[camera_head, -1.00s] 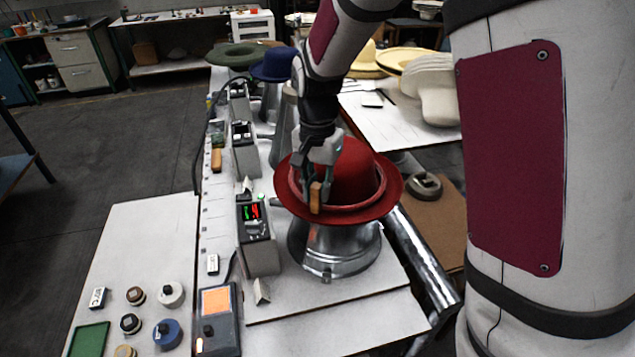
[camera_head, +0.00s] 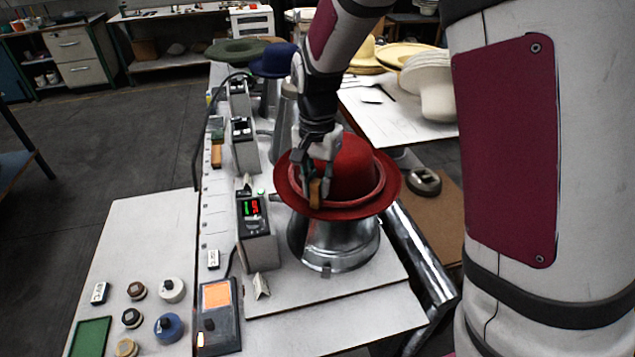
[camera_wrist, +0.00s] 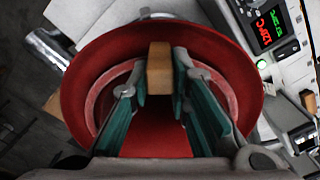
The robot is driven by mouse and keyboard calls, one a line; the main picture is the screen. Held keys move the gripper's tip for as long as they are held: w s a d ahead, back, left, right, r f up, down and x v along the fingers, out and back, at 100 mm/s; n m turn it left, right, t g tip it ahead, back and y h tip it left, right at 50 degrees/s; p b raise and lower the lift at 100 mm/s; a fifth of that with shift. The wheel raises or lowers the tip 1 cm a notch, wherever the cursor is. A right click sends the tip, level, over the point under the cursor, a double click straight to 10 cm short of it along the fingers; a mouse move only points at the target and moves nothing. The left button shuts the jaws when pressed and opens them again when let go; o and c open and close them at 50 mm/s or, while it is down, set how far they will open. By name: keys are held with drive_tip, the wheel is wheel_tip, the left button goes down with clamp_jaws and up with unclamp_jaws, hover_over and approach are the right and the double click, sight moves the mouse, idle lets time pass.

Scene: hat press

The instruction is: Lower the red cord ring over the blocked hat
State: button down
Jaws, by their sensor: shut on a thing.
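The red felt hat (camera_head: 352,160) sits brim-down on a shiny metal stand (camera_head: 342,247). Its brim (camera_wrist: 249,95) shows widely in the wrist view. The paler red cord ring (camera_head: 381,181) circles the lower crown, close above the brim; it also shows in the wrist view (camera_wrist: 92,103). I cannot tell whether it touches the brim all round. My gripper (camera_head: 318,186) is shut on the ring's wooden tab (camera_wrist: 160,70), at the crown's near left side. The far part of the ring is hidden behind the crown.
A control box with a lit red and green display (camera_head: 251,207) stands close left of the hat. A box with an orange screen (camera_head: 216,296) lies nearer. A blue hat (camera_head: 272,62) and a green hat (camera_head: 237,50) stand behind. A metal tube (camera_head: 420,255) runs at the right.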

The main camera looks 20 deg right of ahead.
drive_tip(key=shift+f, duration=0.35)
idle(0.4)
idle(0.3)
drive_tip(key=c, duration=1.4)
unclamp_jaws()
drive_tip(key=shift+r+p, duration=1.3)
drive_tip(key=shift+r, duration=2.5)
